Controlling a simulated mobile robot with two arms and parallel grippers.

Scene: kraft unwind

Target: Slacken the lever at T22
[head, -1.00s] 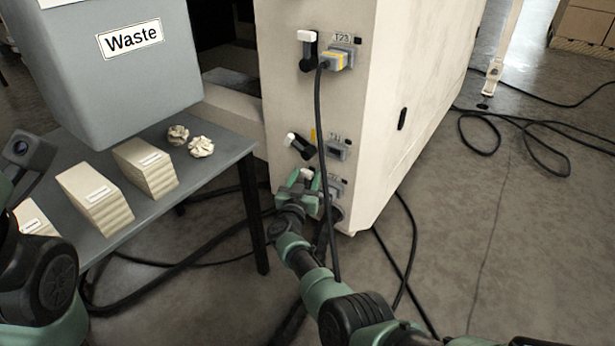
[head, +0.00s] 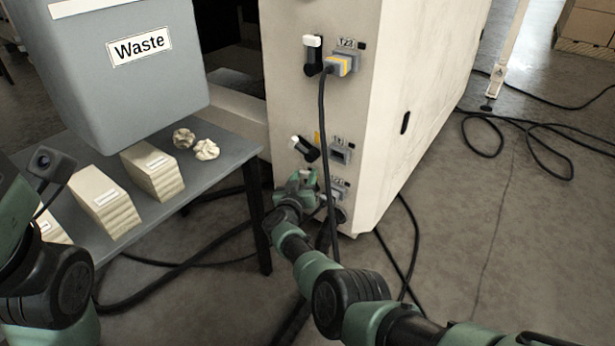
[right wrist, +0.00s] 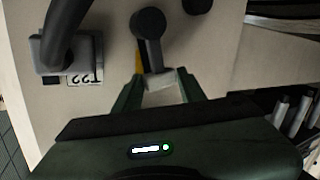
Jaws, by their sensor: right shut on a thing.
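The T22 label (right wrist: 85,79) shows upside down in the right wrist view, beside a grey connector (right wrist: 62,52) with a thick cable. The dark lever (right wrist: 149,42) next to it has a pale tip. My right gripper (right wrist: 160,92) is shut on this tip, one green finger on each side. In the head view my right gripper (head: 304,180) is at the lowest station of the pale cabinet (head: 400,100), hiding most of the lever there.
Levers at T23 (head: 312,55) and at the middle station (head: 305,149) sit above. A black cable (head: 325,130) hangs from the T23 plug close by my right gripper. A table (head: 235,165) with a Waste bin (head: 140,90) and paper stacks stands left. Cables lie on the floor.

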